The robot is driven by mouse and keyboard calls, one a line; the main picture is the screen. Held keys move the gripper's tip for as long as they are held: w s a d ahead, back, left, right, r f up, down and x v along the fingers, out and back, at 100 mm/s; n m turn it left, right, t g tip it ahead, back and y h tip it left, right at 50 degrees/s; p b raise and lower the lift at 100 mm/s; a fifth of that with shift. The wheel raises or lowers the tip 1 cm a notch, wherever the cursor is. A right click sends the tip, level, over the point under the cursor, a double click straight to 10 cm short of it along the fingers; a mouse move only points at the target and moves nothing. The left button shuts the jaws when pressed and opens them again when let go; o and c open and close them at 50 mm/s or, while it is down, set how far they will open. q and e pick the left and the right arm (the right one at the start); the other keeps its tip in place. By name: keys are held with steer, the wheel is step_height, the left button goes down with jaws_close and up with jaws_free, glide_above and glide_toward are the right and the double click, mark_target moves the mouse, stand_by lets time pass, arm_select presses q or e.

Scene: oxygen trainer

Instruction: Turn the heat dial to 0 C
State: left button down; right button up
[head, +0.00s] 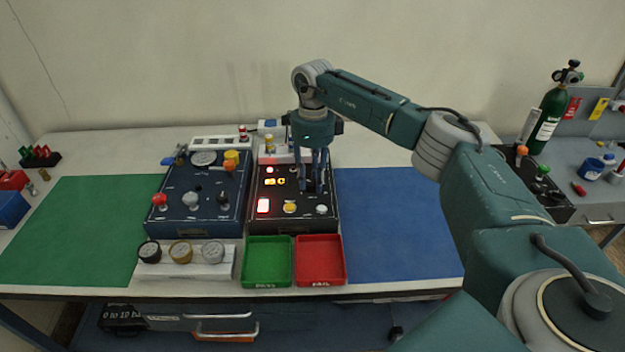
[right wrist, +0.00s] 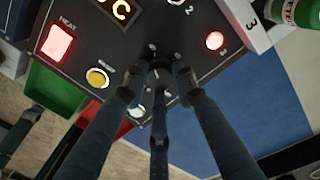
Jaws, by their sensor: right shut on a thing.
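The black heat console (head: 262,222) stands on the bench, with an orange lit display (head: 275,182) ending in C; its leading digits are hard to read. My right gripper (head: 318,187) points straight down over the console's right half. In the right wrist view its fingers (right wrist: 160,75) are closed around a small dark dial (right wrist: 161,80), which they mostly hide. The dial's pointer and setting cannot be read. A red lit square button (right wrist: 57,44) sits beside the HEAT label. My left gripper is not in view.
A yellow button (head: 289,207) and a pale knob (head: 321,209) sit near the fingers. A blue console (head: 180,225) with valves stands left. Green (head: 266,283) and red (head: 320,281) trays lie in front. The blue mat (head: 400,225) is clear.

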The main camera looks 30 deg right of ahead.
mark_target(308, 181)
steer(key=n, duration=0.6)
steer(key=shift+w+r+b, duration=0.25)
steer(key=shift+b, duration=0.1)
steer(key=n, duration=0.5)
steer(key=shift+a, duration=0.15)
steer(key=shift+n, duration=0.5)
steer(key=o, duration=1.2)
steer(key=shift+s+a+f, duration=0.1)
steer(key=shift+c, duration=0.2)
step_height(308, 181, up, 12)
steer(key=shift+w, duration=0.25)
steer(key=shift+a, duration=0.1)
